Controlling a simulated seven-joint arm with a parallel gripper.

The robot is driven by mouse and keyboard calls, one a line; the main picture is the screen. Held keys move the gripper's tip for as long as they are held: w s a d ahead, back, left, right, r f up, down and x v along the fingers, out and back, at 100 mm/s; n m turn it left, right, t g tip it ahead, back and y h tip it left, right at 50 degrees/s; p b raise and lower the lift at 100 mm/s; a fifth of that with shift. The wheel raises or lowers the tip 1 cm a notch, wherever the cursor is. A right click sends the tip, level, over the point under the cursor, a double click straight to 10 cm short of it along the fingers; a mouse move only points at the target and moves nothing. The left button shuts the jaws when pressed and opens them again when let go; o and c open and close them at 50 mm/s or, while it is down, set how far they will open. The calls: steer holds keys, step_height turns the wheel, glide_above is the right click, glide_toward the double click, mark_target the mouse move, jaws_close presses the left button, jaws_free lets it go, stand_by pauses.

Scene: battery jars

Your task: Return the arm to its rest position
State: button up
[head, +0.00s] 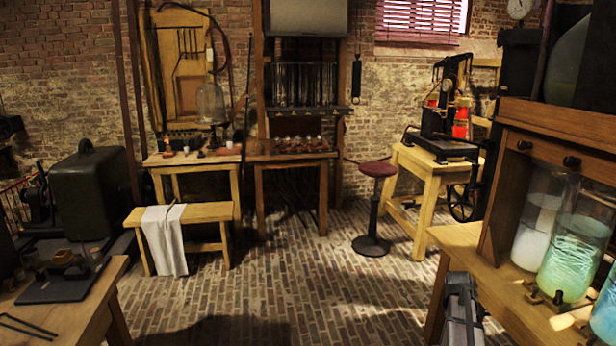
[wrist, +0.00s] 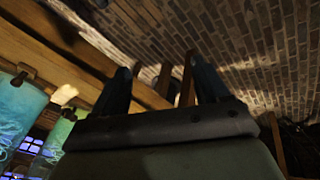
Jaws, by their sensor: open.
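My gripper (wrist: 157,72) shows in the wrist view with its two dark fingers spread apart and nothing held between them. Beyond the fingers are wooden bench parts and the brick floor. In the head view, a grey and dark piece that looks like the end of my arm (head: 462,312) is low at the right, by the front-left edge of the jar bench (head: 470,250). Its fingers cannot be made out clearly there.
Glass jars with whitish (head: 538,225) and green (head: 575,245) contents stand on the bench at right; jars also show in the wrist view (wrist: 18,108). A red stool (head: 378,170) stands farther back. The brick floor (head: 300,290) in the middle is clear.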

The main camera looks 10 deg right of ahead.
steer(key=s+a+f+n+g+y, duration=0.1)
steer(key=s+a+f+y, duration=0.1)
steer(key=s+a+f, duration=0.45)
steer(key=s+a+f+g+y, duration=0.1)
steer(key=s+a+f, duration=0.2)
steer(key=a+f, duration=0.65)
steer(key=s+a+f+n+g+y, duration=0.15)
steer(key=s+a+f, duration=0.4)
steer(key=a, duration=0.55)
steer(key=s+a+f+n+g, duration=0.1)
steer(key=s+a+f+g, duration=0.1)
steer(key=s+a+f, duration=0.4)
steer(key=s+a+f+n+g, duration=0.2)
steer(key=s+a+f, duration=0.4)
steer(key=s+a, duration=0.5)
steer(key=s, duration=0.6)
steer(key=shift+s+a+f, duration=0.2)
steer(key=shift+s+a, duration=0.1)
steer(key=shift+n, duration=0.25)
steer(key=shift+c, duration=0.4)
